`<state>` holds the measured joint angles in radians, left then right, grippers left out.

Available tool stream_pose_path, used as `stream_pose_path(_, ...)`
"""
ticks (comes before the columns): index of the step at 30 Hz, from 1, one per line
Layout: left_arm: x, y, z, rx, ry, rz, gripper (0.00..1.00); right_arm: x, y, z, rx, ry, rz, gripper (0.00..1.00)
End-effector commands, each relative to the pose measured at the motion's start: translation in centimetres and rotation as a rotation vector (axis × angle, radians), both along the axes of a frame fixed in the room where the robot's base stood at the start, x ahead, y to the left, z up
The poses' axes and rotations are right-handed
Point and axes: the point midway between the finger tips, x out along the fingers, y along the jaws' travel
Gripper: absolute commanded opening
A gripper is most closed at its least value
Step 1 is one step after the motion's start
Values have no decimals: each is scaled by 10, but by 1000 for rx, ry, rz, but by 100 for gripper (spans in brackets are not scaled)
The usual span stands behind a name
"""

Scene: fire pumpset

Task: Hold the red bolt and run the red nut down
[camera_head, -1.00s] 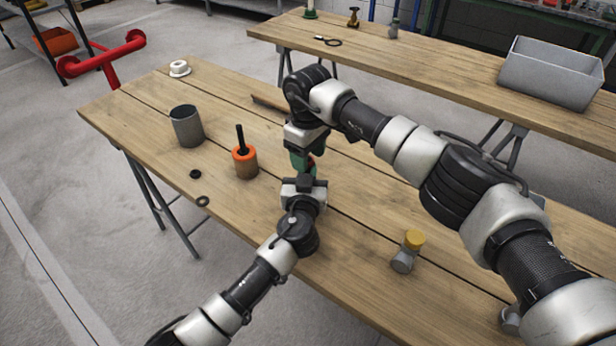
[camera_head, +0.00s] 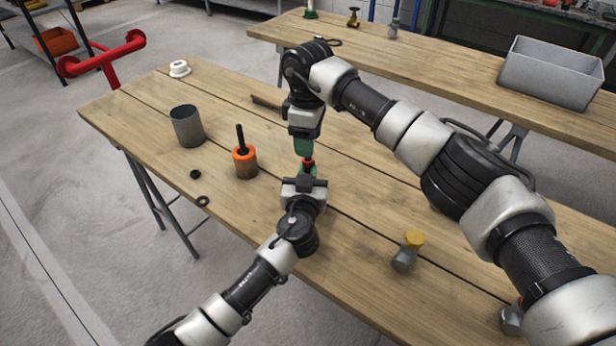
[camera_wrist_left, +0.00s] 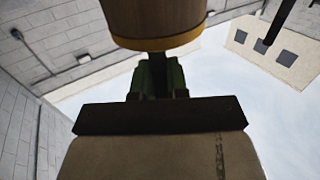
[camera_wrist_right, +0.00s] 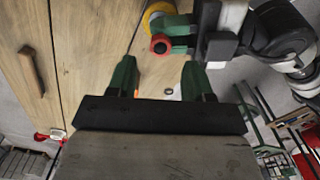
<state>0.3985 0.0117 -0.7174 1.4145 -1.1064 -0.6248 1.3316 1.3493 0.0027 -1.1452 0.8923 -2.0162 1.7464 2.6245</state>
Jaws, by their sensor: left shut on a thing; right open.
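My left gripper (camera_head: 305,180) is shut on the red bolt, which its fingers mostly hide. A red piece (camera_head: 308,162) shows just above its fingertips. In the right wrist view it is a red ring (camera_wrist_right: 161,44) with a dark centre; I cannot tell nut from bolt there. My right gripper (camera_head: 304,147) points down above the red piece, apart from it. Its green fingers (camera_wrist_right: 155,80) are open with nothing between them. In the left wrist view a brown cylinder with a yellow rim (camera_wrist_left: 158,25) fills the top, beyond the fingers (camera_wrist_left: 160,78); I cannot tell what it is.
Dark rings (camera_head: 203,201) and a white ring (camera_head: 180,69) lie at left. A grey bin (camera_head: 551,73) is on the back table.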

Motion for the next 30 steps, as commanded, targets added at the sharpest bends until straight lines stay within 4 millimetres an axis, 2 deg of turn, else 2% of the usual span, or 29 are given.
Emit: stream_pose_path(30,0,0,0,0,0,0,0,0,0,23,-1,1,2312,51)
